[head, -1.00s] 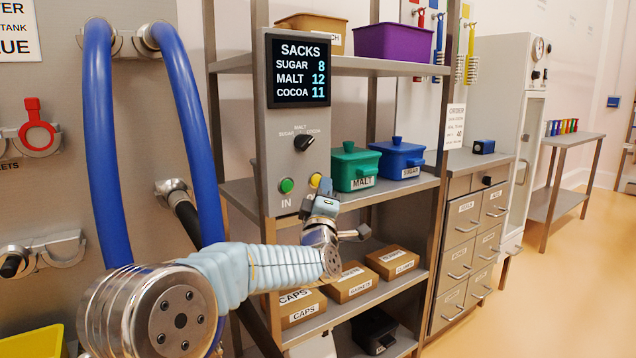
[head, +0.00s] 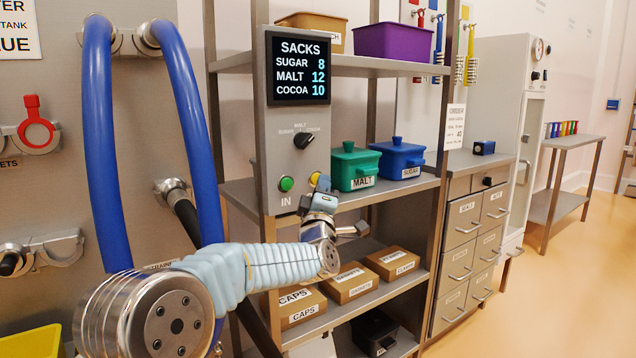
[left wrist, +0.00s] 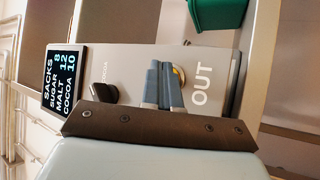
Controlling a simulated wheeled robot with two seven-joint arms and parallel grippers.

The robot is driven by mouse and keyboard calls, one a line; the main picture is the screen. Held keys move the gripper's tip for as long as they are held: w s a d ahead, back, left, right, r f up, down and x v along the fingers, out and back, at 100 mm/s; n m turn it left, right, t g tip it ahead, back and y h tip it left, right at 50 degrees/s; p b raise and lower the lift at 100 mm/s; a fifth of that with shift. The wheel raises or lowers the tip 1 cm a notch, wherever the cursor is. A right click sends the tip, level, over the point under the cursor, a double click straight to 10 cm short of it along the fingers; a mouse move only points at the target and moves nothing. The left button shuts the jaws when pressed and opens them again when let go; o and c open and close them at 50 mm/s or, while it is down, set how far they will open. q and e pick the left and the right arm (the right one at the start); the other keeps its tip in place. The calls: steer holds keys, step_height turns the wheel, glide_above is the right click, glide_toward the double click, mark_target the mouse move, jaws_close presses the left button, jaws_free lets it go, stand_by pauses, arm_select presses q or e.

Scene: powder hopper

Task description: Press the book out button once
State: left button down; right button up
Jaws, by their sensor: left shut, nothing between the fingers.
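The grey control panel (head: 262,150) carries a display (head: 298,68) reading SACKS, SUGAR 8, MALT 12, COCOA 10. Below it is a black selector knob (head: 304,141), turned toward COCOA. A green button (head: 286,184) is marked IN. The yellow button (head: 314,179) is partly hidden behind my left gripper (head: 322,186). In the left wrist view the shut, empty fingertips (left wrist: 166,66) are at the yellow button (left wrist: 180,75), beside the word OUT. I cannot tell if they touch it. My right gripper is not in view.
A shelf unit (head: 437,190) stands right of the panel, with a green MALT tub (head: 354,165), a blue SUGAR tub (head: 400,158) and several cardboard boxes (head: 350,283). Blue hoses (head: 95,150) hang at the left. Floor at the right is clear.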

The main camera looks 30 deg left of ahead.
arm_select(q)
steer(key=shift+s+d, duration=0.1)
steer(key=shift+d, duration=0.15)
steer(key=s+d+b, duration=0.2)
steer(key=d, duration=0.3)
steer(key=shift+s+d, duration=0.15)
steer(key=shift+d, duration=0.15)
stand_by(0.8)
